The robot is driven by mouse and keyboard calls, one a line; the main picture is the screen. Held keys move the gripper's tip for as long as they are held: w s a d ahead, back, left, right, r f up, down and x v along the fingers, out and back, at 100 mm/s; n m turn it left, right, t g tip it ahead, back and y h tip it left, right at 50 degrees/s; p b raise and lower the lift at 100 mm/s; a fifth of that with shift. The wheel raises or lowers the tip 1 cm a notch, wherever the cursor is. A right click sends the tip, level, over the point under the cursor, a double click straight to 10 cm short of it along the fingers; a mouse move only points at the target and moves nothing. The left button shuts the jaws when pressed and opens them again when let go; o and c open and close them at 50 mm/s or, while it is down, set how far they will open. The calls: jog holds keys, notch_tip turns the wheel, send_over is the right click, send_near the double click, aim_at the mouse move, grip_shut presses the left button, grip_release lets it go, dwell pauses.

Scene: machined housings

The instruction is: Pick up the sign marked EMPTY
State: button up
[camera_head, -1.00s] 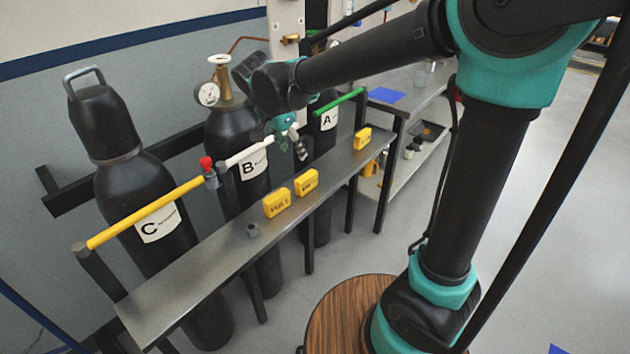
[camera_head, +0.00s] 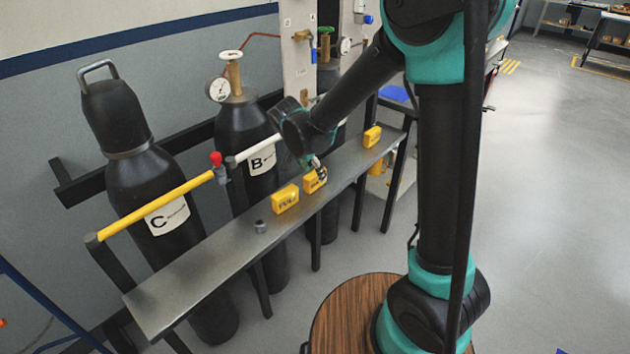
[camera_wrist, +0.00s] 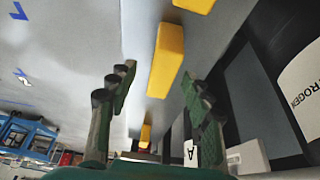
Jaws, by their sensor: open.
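Three yellow block signs sit on the narrow grey shelf (camera_head: 215,265). The left one (camera_head: 285,200) appears to read FULL. The lettering on the middle sign (camera_head: 310,184) and far sign (camera_head: 372,137) is too small or covered to read, so I cannot tell which says EMPTY. My gripper (camera_head: 317,168) is open at the middle sign, partly covering it in the head view. In the wrist view, my gripper (camera_wrist: 157,75) has its fingers spread to either side of a yellow sign (camera_wrist: 167,58); I cannot tell whether they touch it.
Black cylinders C (camera_head: 150,190) and B (camera_head: 240,130) stand behind the shelf. A yellow bar (camera_head: 155,205) and a white bar (camera_head: 253,149) run in front of them. Floor at the right is clear.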

aim_at(314, 174)
jog(key=shift+x, duration=1.75)
jog(key=shift+w+a, duration=0.1)
jog(key=shift+c, duration=0.5)
grip_shut()
jog(key=shift+r, duration=0.15)
